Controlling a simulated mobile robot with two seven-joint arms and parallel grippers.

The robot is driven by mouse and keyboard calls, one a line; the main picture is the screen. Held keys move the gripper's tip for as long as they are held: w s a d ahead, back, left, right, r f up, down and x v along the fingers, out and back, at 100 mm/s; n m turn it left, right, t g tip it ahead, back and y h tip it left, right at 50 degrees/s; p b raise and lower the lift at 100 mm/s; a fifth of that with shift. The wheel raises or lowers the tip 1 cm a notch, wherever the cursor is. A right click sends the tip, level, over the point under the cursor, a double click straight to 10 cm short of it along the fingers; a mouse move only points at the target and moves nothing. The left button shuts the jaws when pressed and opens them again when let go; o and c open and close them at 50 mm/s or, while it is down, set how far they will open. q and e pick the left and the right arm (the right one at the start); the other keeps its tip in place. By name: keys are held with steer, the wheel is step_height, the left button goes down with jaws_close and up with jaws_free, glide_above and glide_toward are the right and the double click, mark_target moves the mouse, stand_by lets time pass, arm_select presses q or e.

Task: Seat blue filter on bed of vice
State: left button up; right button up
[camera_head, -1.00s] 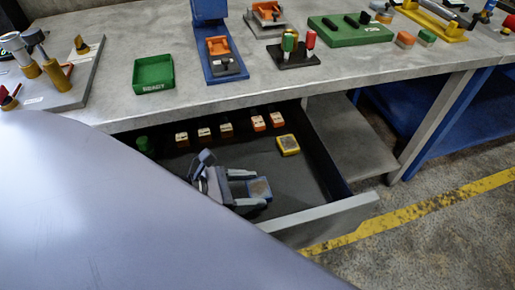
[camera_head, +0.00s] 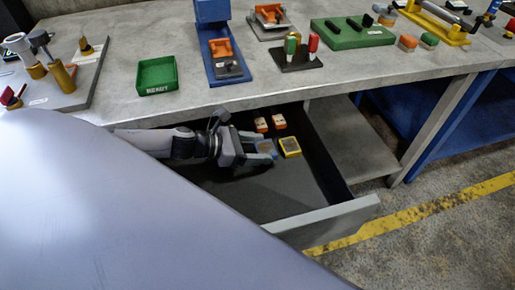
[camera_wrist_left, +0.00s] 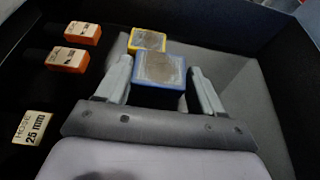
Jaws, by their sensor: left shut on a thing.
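My left gripper (camera_head: 267,150) is shut on the blue filter (camera_head: 264,146), a small blue-framed block with a grey-brown top. In the left wrist view the blue filter (camera_wrist_left: 160,72) sits between the two fingers (camera_wrist_left: 163,78), its frame partly hidden by them. It is over the open drawer, close to the yellow filter (camera_head: 289,147); I cannot tell its exact height above the drawer floor. On the bench, a blue stand (camera_head: 222,68) carries an orange block, and a grey plate behind carries another orange fixture (camera_head: 268,13); I cannot tell which is the vice. My right gripper is not in view.
Orange-and-white blocks (camera_head: 261,124) stand at the drawer's back; a labelled hose block (camera_wrist_left: 33,127) is there too. The drawer's front wall (camera_head: 325,214) and the bench edge bound the space. A green tray (camera_head: 156,76) and a black stand with red and green pegs (camera_head: 296,58) are on the bench.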

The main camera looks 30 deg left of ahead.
mark_target(258, 148)
arm_select(q)
steer(key=shift+w+a, duration=0.15)
steer(key=shift+w, duration=0.15)
steer(key=shift+w+a+f, duration=0.15)
steer(key=shift+w+f, duration=0.2)
steer(key=shift+f, duration=0.25)
steer(key=shift+w+a+f, duration=0.15)
steer(key=shift+w+f, duration=0.15)
steer(key=shift+f, duration=0.25)
steer(key=shift+c, duration=0.7)
steer(key=shift+f, duration=0.35)
steer(key=shift+f+b, duration=0.25)
steer(key=shift+b, duration=0.1)
steer(key=o, duration=1.2)
steer(key=shift+r, duration=0.1)
